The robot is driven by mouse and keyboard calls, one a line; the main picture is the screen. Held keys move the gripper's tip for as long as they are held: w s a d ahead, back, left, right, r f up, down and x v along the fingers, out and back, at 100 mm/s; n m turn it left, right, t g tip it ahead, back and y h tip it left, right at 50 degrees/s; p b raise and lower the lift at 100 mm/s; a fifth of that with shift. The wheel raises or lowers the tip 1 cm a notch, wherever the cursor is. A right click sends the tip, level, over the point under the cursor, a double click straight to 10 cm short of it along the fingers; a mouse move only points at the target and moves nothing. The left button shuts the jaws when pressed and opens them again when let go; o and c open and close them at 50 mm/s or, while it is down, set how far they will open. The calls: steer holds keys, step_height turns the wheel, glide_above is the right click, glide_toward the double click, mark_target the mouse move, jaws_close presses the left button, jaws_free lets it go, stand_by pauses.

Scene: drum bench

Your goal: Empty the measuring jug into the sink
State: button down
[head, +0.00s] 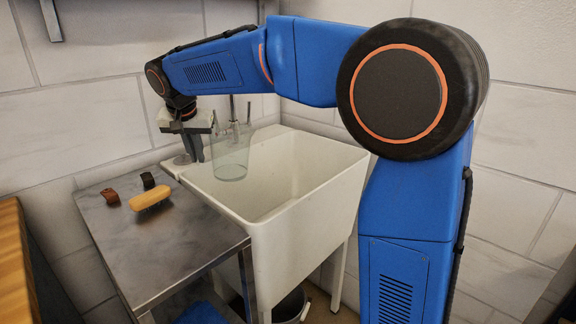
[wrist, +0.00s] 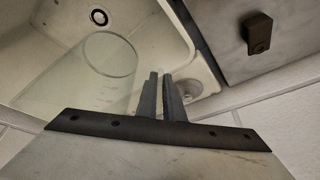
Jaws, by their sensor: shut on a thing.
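The measuring jug (head: 231,155) is a clear glass vessel held upright over the left part of the white sink (head: 318,153). My gripper (head: 196,150) is at the jug's left side in the head view and is shut on it. In the wrist view the jug (wrist: 105,65) shows as a faint clear cylinder left of my gripper's fingers (wrist: 160,95), which are close together. The sink's drain (wrist: 98,17) is visible beyond the jug. I cannot tell from these frames whether liquid is in the jug.
A steel side table (head: 180,240) stands left of the sink. A tap (head: 233,108) rises behind the jug. A bucket (head: 290,306) is below the sink.

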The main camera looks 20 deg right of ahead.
mark_target(221, 132)
steer(key=d+r+t+y, duration=0.1)
steer(key=d+r+y, duration=0.1)
steer(key=y, duration=0.1)
steer(key=s+d+r+m+t+y, duration=0.1)
steer(key=d+r+y, duration=0.1)
steer(key=d, duration=0.1)
steer(key=s+d+r+m+t+y, duration=0.1)
steer(key=d+r+t+y, duration=0.1)
steer(key=y, duration=0.1)
steer(key=shift+s+d+y+p, duration=0.15)
steer(key=shift+s+y+p, duration=0.15)
steer(key=shift+p, duration=0.1)
steer(key=s+d+r+m+t+y+p, duration=0.1)
steer(key=s+d+r+t+y+p, duration=0.1)
steer(key=d+r+y, duration=0.2)
steer(key=shift+s+d+r+m, duration=0.15)
steer(key=shift+d+r+m, duration=0.25)
steer(key=shift+d+r, duration=0.85)
stand_by(0.5)
steer(key=shift+s+d+r+t+y+p, duration=0.15)
steer(key=shift+d+t+y+p, duration=0.15)
steer(key=shift+d, duration=0.25)
steer(key=shift+s+d+r+t+y+p, duration=0.15)
steer(key=shift+d+t+y+p, duration=0.15)
steer(key=shift+d, duration=0.25)
stand_by(0.4)
